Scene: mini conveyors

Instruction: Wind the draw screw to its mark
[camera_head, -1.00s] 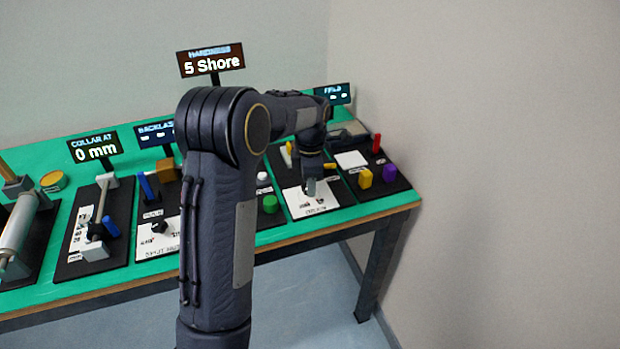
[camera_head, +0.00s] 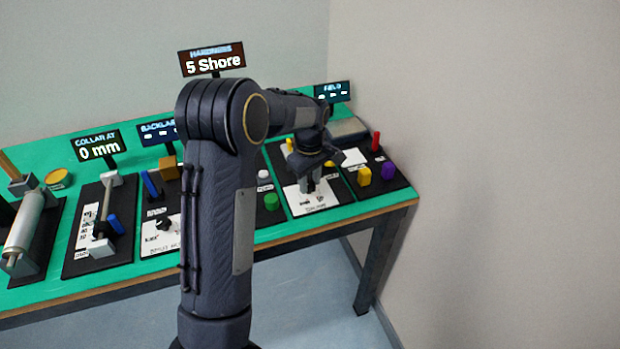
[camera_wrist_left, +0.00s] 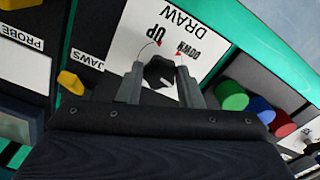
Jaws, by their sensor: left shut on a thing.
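The draw screw's dark knob (camera_wrist_left: 158,73) sits on a white card (camera_wrist_left: 205,20) printed DRAW, UP and DOWN, with thin curved arrows and small red marks beside it. My left gripper (camera_wrist_left: 160,80) is shut on this knob, one finger on each side. In the head view the left gripper (camera_head: 310,184) reaches down over the same card (camera_head: 318,197) on the dark panel. The knob itself is hidden there by the gripper. I cannot make out a turn mark on the knob. My right gripper is in neither view.
In the wrist view a yellow jaws handle (camera_wrist_left: 70,82) is left of the knob; green (camera_wrist_left: 231,95), blue (camera_wrist_left: 259,110) and red (camera_wrist_left: 282,124) cylinders are to the right. A display reads 5 Shore (camera_head: 213,62). A yellow block (camera_head: 364,175) stands on the neighbouring panel.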

